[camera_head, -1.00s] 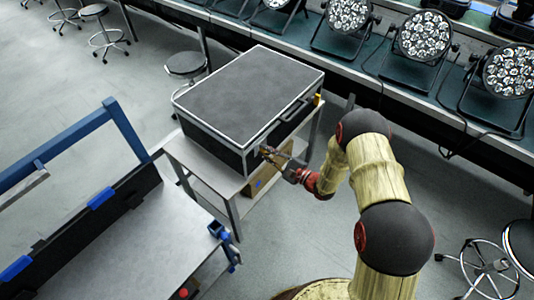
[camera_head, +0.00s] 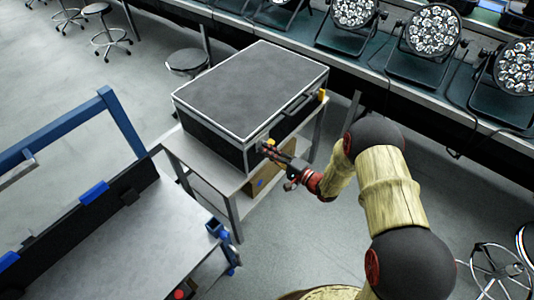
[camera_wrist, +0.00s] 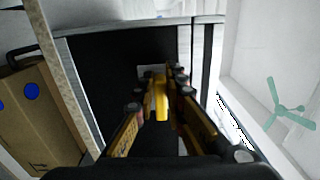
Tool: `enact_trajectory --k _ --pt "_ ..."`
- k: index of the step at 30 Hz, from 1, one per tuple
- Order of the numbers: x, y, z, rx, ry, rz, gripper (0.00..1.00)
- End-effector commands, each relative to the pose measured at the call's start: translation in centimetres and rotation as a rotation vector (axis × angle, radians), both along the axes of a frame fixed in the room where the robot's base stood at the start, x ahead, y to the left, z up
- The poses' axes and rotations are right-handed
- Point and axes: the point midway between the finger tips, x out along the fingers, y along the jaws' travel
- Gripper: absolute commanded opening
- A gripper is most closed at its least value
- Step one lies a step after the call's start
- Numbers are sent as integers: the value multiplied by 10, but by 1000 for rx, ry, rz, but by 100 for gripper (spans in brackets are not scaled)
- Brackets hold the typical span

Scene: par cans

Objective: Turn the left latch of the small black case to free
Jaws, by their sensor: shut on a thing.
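The small black case (camera_head: 250,90) with pale metal edges lies closed on a low grey table. Its left latch (camera_head: 271,141) shows as a small bit of yellow on the front face near the left corner. In the wrist view the yellow latch (camera_wrist: 161,100) stands out from its grey plate, between my fingers. My gripper (camera_head: 267,149) reaches the case from the front right and is shut on this latch. It also fills the middle of the wrist view (camera_wrist: 161,84). The other yellow latch (camera_head: 322,95) is at the right end of the front face, past the handle.
A cardboard box (camera_head: 266,176) stands on the shelf below the case. A bench with several par lights (camera_head: 433,34) runs along the back right. A workbench (camera_head: 130,255) with a blue frame is at the lower left. Stools (camera_head: 187,60) stand on the floor.

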Motion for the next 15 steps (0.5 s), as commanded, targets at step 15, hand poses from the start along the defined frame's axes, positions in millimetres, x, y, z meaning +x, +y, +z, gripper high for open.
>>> enact_trajectory --k 15 --pt "-2 0 -4 -30 -32 1 0"
